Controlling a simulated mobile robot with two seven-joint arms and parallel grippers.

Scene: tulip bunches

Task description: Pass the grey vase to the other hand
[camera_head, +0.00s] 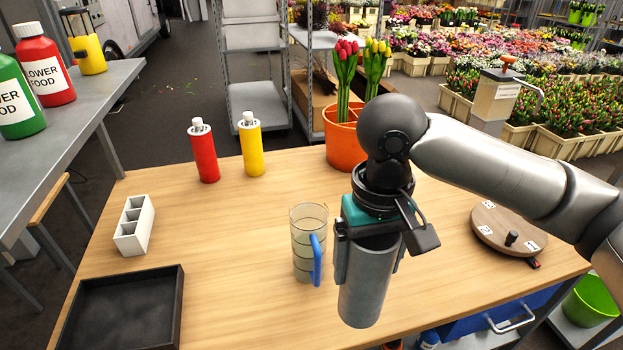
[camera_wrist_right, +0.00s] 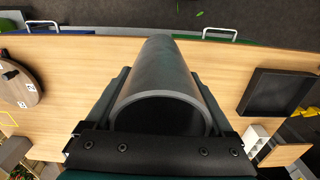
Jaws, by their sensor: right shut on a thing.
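The grey vase (camera_head: 366,283) is a tall grey cylinder, upright in the head view near the front of the table. My right gripper (camera_head: 370,252) comes down from above and is shut on it near its top. In the right wrist view the vase (camera_wrist_right: 164,75) sits between the two fingers of the gripper (camera_wrist_right: 160,100), its round dark mouth facing the camera. In the head view the vase's rim is hidden behind the gripper. My left gripper is in neither view.
A clear jug with a blue handle (camera_head: 309,228) stands just left of the vase. A black tray (camera_head: 176,300), white divided holder (camera_head: 146,232), red bottle (camera_head: 204,155), yellow bottle (camera_head: 250,148), orange pot (camera_head: 343,145) and round wooden board (camera_head: 490,230) also stand on the table.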

